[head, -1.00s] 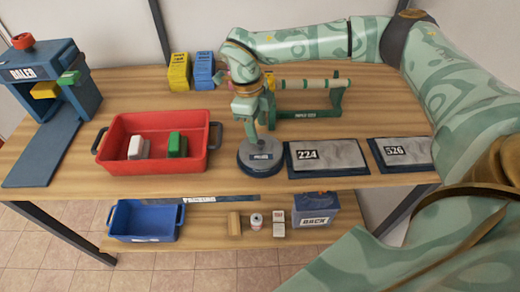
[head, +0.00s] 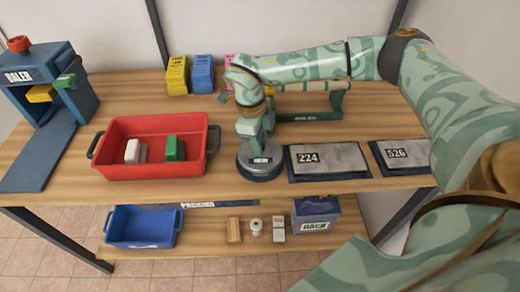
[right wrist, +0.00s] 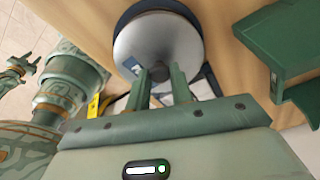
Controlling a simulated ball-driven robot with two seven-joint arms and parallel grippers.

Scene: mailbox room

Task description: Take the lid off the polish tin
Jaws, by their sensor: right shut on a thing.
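The polish tin (head: 262,172) is a round, dark grey-blue tin with a small label on its side. It stands upright on the wooden table, right of the red crate. Its pale grey lid (right wrist: 145,38) fills the top of the right wrist view, with a dark knob (right wrist: 160,73) at its middle. My right gripper (head: 257,140) points down over the tin and is shut on the lid's knob; its fingers also show in the right wrist view (right wrist: 160,82). The lid still sits on the tin. A small part like my left gripper (right wrist: 22,66) shows at the wrist view's left edge, too small to judge.
The red crate (head: 150,191) holds a white and a green block. Two dark slabs, 224 (head: 325,179) and 526 (head: 402,172), lie to the right. A green stand (head: 335,105) is behind. A lower shelf holds a blue bin (head: 143,243) and boxes.

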